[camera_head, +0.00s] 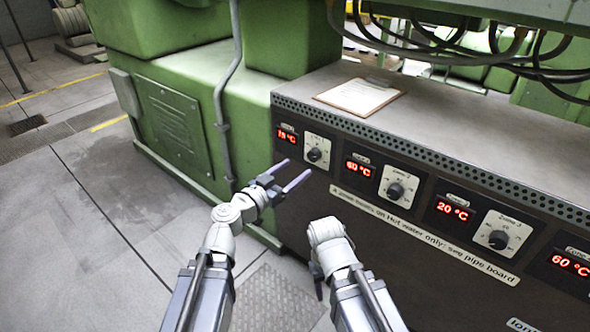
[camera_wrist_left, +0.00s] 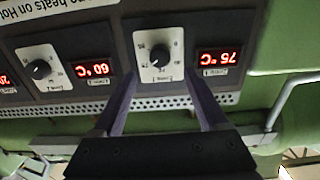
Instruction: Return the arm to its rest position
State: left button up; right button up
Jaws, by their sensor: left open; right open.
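My left gripper (camera_head: 299,167) is open and empty in front of the dark control panel, below the zone 1 knob (camera_head: 314,154). In the left wrist view, which shows the panel upside down, its two fingers (camera_wrist_left: 157,78) stand wide apart. The zone 1 knob (camera_wrist_left: 160,56) appears ahead between the fingertips, and the fingers do not appear to hold it. The zone 1 display (camera_wrist_left: 219,56) reads 75 °C.
The panel carries further knobs for zone 2 (camera_head: 396,190) and zone 3 (camera_head: 498,239), with red displays. A clipboard (camera_head: 360,96) lies on the cabinet top. Green machinery (camera_head: 180,120) and a grey pipe (camera_head: 222,95) stand at left. The tiled floor (camera_head: 75,215) at left is clear.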

pick_arm(q)
jog(key=s+f+n+g+y, duration=0.1)
jog(key=s+f+g+y, duration=0.1)
jog(key=s+f+g, duration=0.45)
jog(key=s+f+g+y, duration=0.1)
jog(key=f+g, duration=0.2)
jog(key=f, duration=0.6)
jog(key=s+a+f+n+g+y, duration=0.2)
jog(key=s+a+f+n+y, duration=0.15)
jog(key=a, duration=0.25)
jog(key=s+a+f+n+g+y, duration=0.2)
jog(key=s+a+n+g+y, duration=0.15)
jog(key=a, duration=0.25)
jog(key=s+d+r+m+y+p, duration=0.2)
jog(key=s+d+r+m+p, duration=0.35)
jog(key=d+r+p, duration=0.45)
notch_tip(320, 180, up, 35)
jog(key=p, duration=3.6)
jog(key=shift+s+d+n, duration=0.25)
jog(key=shift+n, duration=0.2)
